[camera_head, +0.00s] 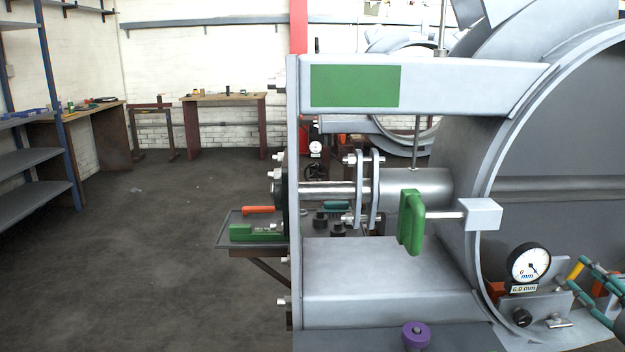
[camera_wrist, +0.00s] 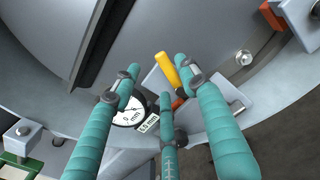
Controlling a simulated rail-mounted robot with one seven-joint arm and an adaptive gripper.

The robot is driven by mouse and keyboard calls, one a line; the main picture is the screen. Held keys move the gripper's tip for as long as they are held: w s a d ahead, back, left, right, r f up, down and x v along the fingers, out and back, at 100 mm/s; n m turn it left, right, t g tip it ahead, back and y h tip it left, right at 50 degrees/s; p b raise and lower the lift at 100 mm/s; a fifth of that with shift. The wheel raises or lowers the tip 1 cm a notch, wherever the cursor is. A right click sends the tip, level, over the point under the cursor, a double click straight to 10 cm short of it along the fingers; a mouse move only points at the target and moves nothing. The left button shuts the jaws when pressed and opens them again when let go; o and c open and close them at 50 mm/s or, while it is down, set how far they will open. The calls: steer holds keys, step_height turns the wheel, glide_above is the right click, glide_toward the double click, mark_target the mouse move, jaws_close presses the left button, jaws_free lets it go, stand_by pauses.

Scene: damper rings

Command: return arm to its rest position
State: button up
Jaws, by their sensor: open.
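My gripper (camera_wrist: 156,88) has three teal fingers that stand spread apart with nothing between them that I can see gripped. In the head view my gripper (camera_head: 576,274) reaches in from the lower right edge. A yellow handle (camera_wrist: 167,69) lies just beyond the fingertips, close to the right finger; I cannot tell whether they touch. The yellow handle also shows in the head view (camera_head: 576,270). A round white dial gauge (camera_head: 529,263) with a "6.0 mm" label stands left of the fingers; in the wrist view the gauge (camera_wrist: 130,113) is partly hidden by the left finger.
A large grey ring housing (camera_head: 505,150) fills the right side, close to my fingers. A green handle (camera_head: 412,222) and a purple knob (camera_head: 416,335) stand left of the gauge. A side tray (camera_head: 235,244) holds small parts. Open floor (camera_head: 150,250) lies at left.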

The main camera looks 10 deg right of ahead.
mark_target(582, 268)
steer(key=w+m+p, duration=0.1)
steer(key=w+d+m+p, duration=0.1)
steer(key=p, duration=0.1)
steer(key=w+d+p, duration=0.1)
steer(key=shift+w+m+p, duration=0.35)
steer(key=shift+m+p, duration=0.05)
steer(key=shift+d+f+m, duration=0.1)
steer(key=shift+f+m, duration=0.2)
steer(key=shift+m, duration=0.1)
